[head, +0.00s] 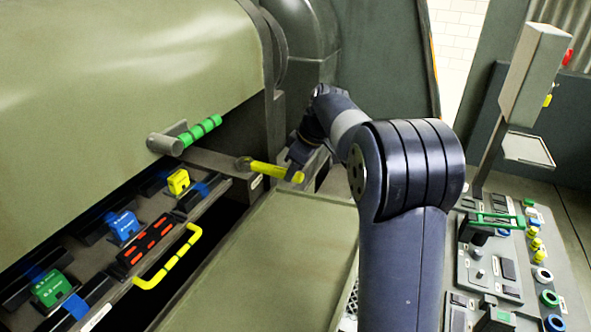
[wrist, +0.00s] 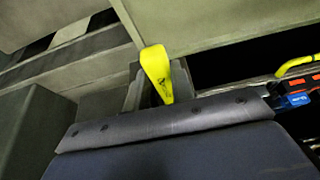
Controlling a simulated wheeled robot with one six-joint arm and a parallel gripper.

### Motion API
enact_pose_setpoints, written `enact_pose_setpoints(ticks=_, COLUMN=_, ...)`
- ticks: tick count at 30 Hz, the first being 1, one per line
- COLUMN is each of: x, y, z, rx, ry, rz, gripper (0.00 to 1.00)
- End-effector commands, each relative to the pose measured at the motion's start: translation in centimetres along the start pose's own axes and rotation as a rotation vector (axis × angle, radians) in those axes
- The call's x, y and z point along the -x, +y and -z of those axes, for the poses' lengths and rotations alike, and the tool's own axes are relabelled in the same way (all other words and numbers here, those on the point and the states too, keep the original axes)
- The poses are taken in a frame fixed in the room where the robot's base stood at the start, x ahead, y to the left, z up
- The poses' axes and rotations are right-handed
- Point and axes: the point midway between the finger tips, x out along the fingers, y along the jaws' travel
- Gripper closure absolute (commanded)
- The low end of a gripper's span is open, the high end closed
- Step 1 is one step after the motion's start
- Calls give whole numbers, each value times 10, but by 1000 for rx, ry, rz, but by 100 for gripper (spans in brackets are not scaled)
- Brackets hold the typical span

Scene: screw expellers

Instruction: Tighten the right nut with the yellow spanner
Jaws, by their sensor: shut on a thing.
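The yellow spanner (head: 268,170) is in the middle of the head view, lying nearly level. Its left end meets a small round fitting, which may be the right nut (head: 242,163), at the end of a grey bar; whether the jaw sits fully around it is too small to tell. My gripper (head: 298,158) is shut on the spanner's right end. In the wrist view the spanner (wrist: 156,72) rises from behind the dark edge of my gripper (wrist: 165,122); the nut is not clear there. The fingertips are mostly hidden.
A green grip handle (head: 203,130) on a grey hub stands just left of the spanner. A large green-grey housing (head: 120,70) is above. Coloured blocks and a yellow rail handle (head: 168,257) are lower left. A control panel (head: 510,255) stands right. A flat cover (head: 275,260) lies below.

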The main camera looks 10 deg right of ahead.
Motion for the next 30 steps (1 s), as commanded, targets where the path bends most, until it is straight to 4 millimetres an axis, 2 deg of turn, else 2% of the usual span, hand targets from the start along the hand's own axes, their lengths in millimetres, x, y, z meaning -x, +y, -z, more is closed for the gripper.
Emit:
enact_pose_setpoints(ticks=10, x=1, y=-2, z=1, rx=-7, ry=2, rz=-4, gripper=100)
enact_pose_setpoints(ticks=22, x=0, y=-19, z=2, rx=-115, ry=2, rz=-49, gripper=100)
enact_pose_setpoints(ticks=30, x=0, y=-21, z=2, rx=-132, ry=2, rz=-56, gripper=100)
